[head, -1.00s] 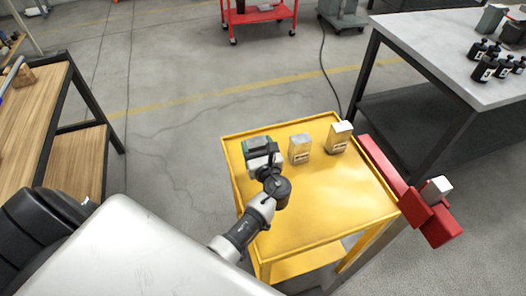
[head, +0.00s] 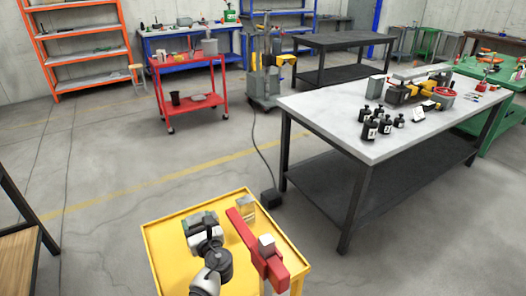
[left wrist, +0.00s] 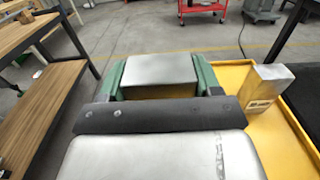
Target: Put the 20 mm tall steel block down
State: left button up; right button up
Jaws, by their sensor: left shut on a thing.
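My left gripper (head: 203,221), with green fingers, is over the far left part of the yellow cart top (head: 163,262). In the left wrist view its fingers (left wrist: 160,76) are shut on a flat, bright steel block (left wrist: 160,66). Yellow surface shows just below the block, but I cannot tell whether the block touches the cart. In the head view the gripper mostly hides it. My right gripper is not in view.
A labelled, taller steel block (head: 245,205) stands to the right on the cart; it also shows in the left wrist view (left wrist: 264,90). A red piece with a pale cube (head: 266,243) overlaps the cart's right. A grey-topped bench (head: 330,110) stands beyond.

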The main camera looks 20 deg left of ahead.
pick_arm(q)
jog(key=shift+s+r, duration=0.15)
jog(key=shift+r, duration=0.05)
jog(key=s+d+r+m+t+h, duration=0.3)
jog(key=s+d+r+m+h, duration=0.1)
jog(key=s+d, duration=0.4)
jog(key=s+d+r+m+t+h, duration=0.3)
jog(key=s+d+r+m+h, duration=0.2)
jog(key=s+d+h, duration=0.3)
jog(key=shift+s+d+r+m+h, duration=0.25)
jog(key=shift+s+r+m+h, duration=0.05)
jog(key=shift+s+r+h, duration=0.45)
jog(key=shift+f, duration=0.1)
jog(key=shift+y, duration=0.55)
jog(key=w+f+b, duration=0.3)
jog(key=f+b, duration=0.2)
jog(key=f, duration=0.1)
jog(key=w+a+f+b, duration=0.1)
jog(key=w+f+b, duration=0.3)
jog(key=f, duration=0.3)
jog(key=w+f+b, duration=0.4)
jog(key=f+b, duration=0.2)
jog(key=f, duration=0.1)
jog(key=shift+w+a+f, duration=0.15)
jog(key=shift+a, duration=0.05)
jog(key=shift+f+b, duration=0.25)
jog(key=shift+b, duration=0.1)
